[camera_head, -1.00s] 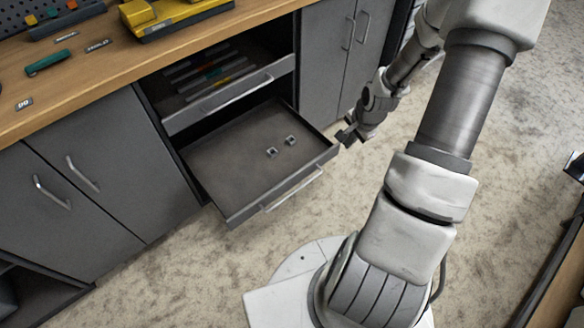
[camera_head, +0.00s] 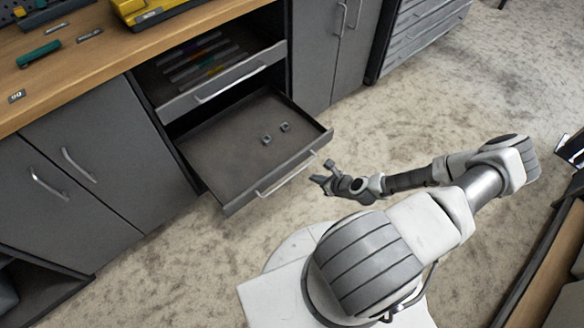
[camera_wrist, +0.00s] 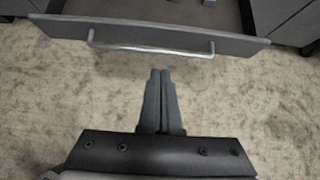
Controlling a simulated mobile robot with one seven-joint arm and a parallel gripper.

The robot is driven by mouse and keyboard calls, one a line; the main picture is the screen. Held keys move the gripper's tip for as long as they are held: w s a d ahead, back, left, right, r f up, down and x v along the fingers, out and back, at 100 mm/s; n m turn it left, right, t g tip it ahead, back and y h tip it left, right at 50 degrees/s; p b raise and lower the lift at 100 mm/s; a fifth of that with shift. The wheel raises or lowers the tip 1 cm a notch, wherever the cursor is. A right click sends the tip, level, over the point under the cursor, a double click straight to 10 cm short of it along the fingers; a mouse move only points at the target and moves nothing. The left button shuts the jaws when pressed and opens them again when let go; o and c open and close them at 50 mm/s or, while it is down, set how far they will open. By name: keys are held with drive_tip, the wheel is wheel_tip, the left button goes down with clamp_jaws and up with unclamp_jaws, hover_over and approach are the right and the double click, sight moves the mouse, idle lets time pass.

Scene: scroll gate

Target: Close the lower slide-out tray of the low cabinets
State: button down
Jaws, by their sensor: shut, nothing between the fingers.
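The lower slide-out tray (camera_head: 222,150) is pulled out of the low cabinet, with two small grey pieces lying on its floor. Its front carries a bar handle (camera_head: 287,174), which also shows in the wrist view (camera_wrist: 150,48). My gripper (camera_head: 322,172) is in front of the tray, just right of the handle in the head view. In the wrist view my gripper (camera_wrist: 162,74) has its fingers together with nothing between them. They point at the tray front (camera_wrist: 235,42), with a gap of bare floor short of the handle.
The upper tray (camera_head: 225,85), holding several coloured pieces, is also partly out above. Closed cabinet doors (camera_head: 110,150) stand to the left. A wooden worktop (camera_head: 110,55) runs above. The floor (camera_head: 400,120) on the right is open.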

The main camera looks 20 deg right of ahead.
sight(288, 166)
drive_tip(key=b+x, duration=0.2)
drive_tip(key=x, duration=0.8)
drive_tip(key=shift+s, duration=0.1)
drive_tip(key=shift+w+a, duration=0.2)
drive_tip(key=shift+w, duration=0.45)
drive_tip(key=shift+w+a, duration=0.2)
drive_tip(key=shift+w, duration=0.5)
drive_tip(key=shift+w+a, duration=0.2)
drive_tip(key=shift+w, duration=0.45)
drive_tip(key=shift+w+b, duration=0.1)
drive_tip(key=shift+b, duration=0.2)
